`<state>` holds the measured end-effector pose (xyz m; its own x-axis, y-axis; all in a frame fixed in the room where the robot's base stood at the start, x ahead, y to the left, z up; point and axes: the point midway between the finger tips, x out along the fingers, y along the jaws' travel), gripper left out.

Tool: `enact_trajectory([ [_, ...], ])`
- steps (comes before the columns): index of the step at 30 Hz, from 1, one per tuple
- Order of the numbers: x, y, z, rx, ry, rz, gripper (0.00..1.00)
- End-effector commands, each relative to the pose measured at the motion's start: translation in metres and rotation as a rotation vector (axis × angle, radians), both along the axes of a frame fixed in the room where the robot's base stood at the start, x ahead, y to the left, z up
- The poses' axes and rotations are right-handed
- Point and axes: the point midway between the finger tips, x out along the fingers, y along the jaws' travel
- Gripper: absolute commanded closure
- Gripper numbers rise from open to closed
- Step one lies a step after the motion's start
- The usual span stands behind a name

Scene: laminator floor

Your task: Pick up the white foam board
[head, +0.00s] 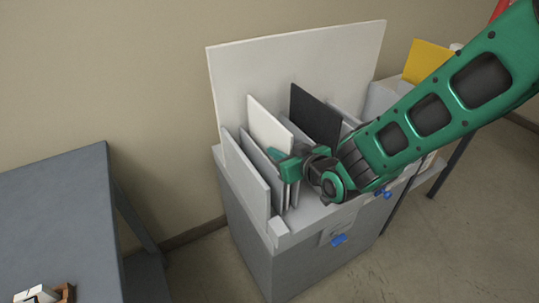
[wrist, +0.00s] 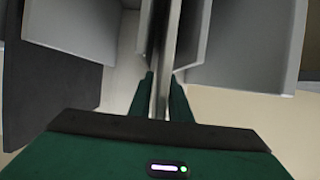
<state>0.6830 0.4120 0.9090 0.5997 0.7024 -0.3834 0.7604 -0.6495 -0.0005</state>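The white foam board (head: 266,125) stands upright in a slot of the grey rack, between grey dividers. My gripper (head: 286,168) is at its front edge, low in the rack. In the wrist view, a thin upright board edge (wrist: 163,60), which appears to be the white board's, runs between my two fingers (wrist: 163,85). One finger is on each side of it. I cannot tell whether the fingers touch it. My gripper hides the board's lower front part in the head view.
A black board (head: 315,116) stands in the rack to the right; it also shows in the wrist view (wrist: 50,85). Grey dividers (head: 250,172) stand close on both sides. A tall pale back panel (head: 300,65) rises behind. A grey table (head: 55,210) is at left.

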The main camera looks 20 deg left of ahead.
Motion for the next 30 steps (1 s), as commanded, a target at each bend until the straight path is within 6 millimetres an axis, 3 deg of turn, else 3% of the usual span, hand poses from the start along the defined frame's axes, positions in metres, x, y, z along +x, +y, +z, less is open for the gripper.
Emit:
enact_trajectory([
  [4, 0.0089, 0.0112, -0.0054, 0.001, 0.000, 0.001, 0.83],
  [12, 0.0108, 0.0128, -0.0065, 0.000, 0.000, 0.000, 0.83],
  [13, 0.0108, 0.0128, -0.0065, 0.000, 0.000, 0.000, 0.85],
  [15, 0.0108, 0.0128, -0.0065, 0.000, 0.000, 0.000, 1.00],
  [30, 0.0111, 0.0129, -0.0005, 0.003, -0.003, 0.000, 1.00],
])
